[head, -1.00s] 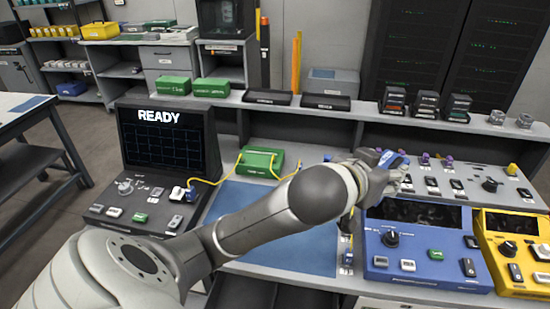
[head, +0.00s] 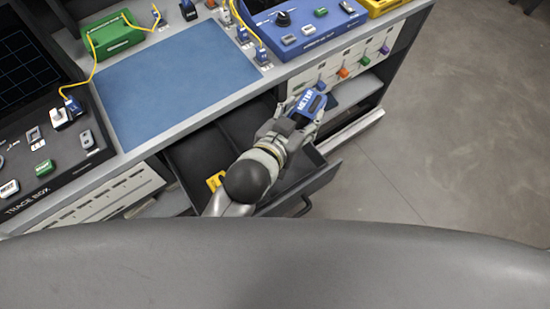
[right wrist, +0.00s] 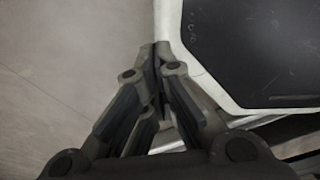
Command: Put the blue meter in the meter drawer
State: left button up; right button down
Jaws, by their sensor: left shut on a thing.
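The blue meter (head: 312,99), with "METER" lettering on it, is in my left gripper (head: 304,108) in the head view. The gripper is shut on it and holds it in front of the bench edge, near the right side of the open drawer (head: 322,178). The drawer is pulled out below the blue mat, with dark compartments; my left arm covers part of its inside. A yellow piece (head: 215,181) shows in the drawer's left part. My right gripper (right wrist: 156,48) shows in the right wrist view, its fingers together and nothing seen between them.
The blue mat (head: 175,80) lies clear on the bench. A blue instrument (head: 300,28), a green box (head: 112,36) and the trace box (head: 50,150) stand around it. Colored tabs (head: 343,73) line the bench front at right. Open floor (head: 450,120) lies right.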

aim_at(238, 151)
pick_arm(q)
jog(key=s+d+f, duration=0.2)
jog(key=s+d, duration=0.2)
jog(key=w+a+f+h, duration=0.1)
jog(key=w+a+f, duration=0.4)
jog(key=a+f, duration=0.4)
jog(key=a, duration=0.2)
jog(key=shift+a+f+m+b, duration=0.2)
jog(key=shift+a+m+b, duration=0.1)
jog(key=shift+a+m, duration=0.1)
jog(key=f, duration=0.3)
jog(key=shift+a+f, duration=0.2)
jog(key=shift+a, duration=0.15)
jog(key=shift+c, duration=1.1)
jog(key=shift+w+f+b, duration=0.1)
jog(key=shift+f+b, duration=0.2)
pick_arm(e)
jog(key=shift+s+a+f, duration=0.1)
jog(key=shift+s+f, duration=0.2)
jog(key=shift+f, duration=0.5)
